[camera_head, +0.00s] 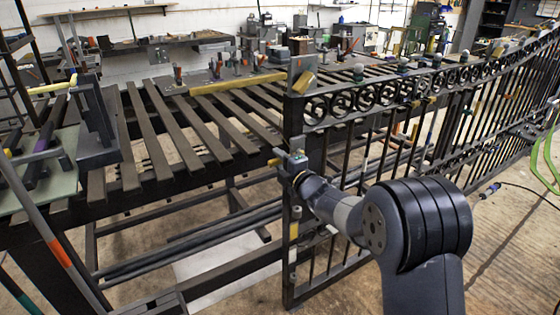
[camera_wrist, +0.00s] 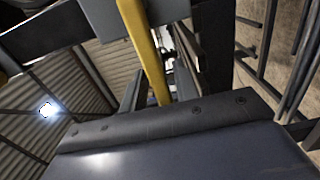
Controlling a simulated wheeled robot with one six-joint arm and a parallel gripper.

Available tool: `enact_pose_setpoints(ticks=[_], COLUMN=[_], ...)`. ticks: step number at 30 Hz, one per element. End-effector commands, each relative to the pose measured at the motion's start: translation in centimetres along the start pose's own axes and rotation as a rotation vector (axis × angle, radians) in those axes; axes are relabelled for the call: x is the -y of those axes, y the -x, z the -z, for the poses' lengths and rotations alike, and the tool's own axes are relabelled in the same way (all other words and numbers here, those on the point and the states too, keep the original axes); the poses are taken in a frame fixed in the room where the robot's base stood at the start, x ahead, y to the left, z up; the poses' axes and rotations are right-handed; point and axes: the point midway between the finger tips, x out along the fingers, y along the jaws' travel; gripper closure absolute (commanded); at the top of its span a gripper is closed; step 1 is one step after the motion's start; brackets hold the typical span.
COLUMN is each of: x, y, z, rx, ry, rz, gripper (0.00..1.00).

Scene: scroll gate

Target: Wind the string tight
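The dark iron gate (camera_head: 292,125) with a row of scroll rings (camera_head: 375,97) stands upright and runs from the middle to the right in the head view. My gripper (camera_head: 288,163) is at the end of my arm, by the gate's left post, below the top rail. The fingers are too small and partly hidden, so I cannot tell open from shut or whether they touch anything. In the wrist view a yellow bar (camera_wrist: 143,45) passes between dark metal pieces beyond my dark wrist housing. I cannot make out a string in either view.
A slatted metal bench (camera_head: 160,125) fills the left, with a brass-coloured bar (camera_head: 238,83) and clamps along its far side. A smaller stand with tools is at the far left. Cluttered workbenches line the back wall. Bare floor shows at the lower right.

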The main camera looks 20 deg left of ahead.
Motion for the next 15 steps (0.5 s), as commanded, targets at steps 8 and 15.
enact_pose_setpoints(ticks=[8,15], x=[0.0,0.01], y=[0.02,0.03], z=[-0.02,-0.02], rx=[0.0,0.0], ry=[0.0,0.0], rz=[0.0,0.0], gripper=[0.94,1.0])
